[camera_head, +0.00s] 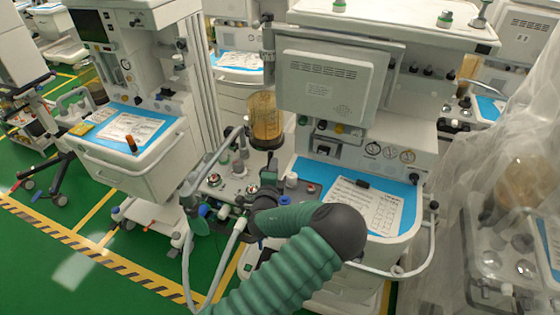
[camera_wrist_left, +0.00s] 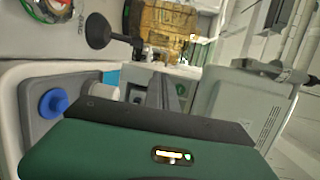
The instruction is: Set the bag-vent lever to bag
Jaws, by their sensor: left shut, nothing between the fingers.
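My left gripper (camera_head: 250,199) is at the side panel (camera_head: 226,186) of the middle anaesthesia cart, partly hidden by my green arm. In the left wrist view its dark fingers (camera_wrist_left: 164,92) are shut with nothing between them. A black ball-ended lever (camera_wrist_left: 98,31) shows beyond and left of the fingertips in that view, apart from them. My right gripper is not in view.
An amber canister (camera_head: 265,122) stands above the panel, and also shows in the left wrist view (camera_wrist_left: 166,28). A blue knob (camera_wrist_left: 53,103) sits near the gripper. Hoses (camera_head: 229,255) hang below the panel. A blue work surface (camera_head: 318,180) with papers lies to the right.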

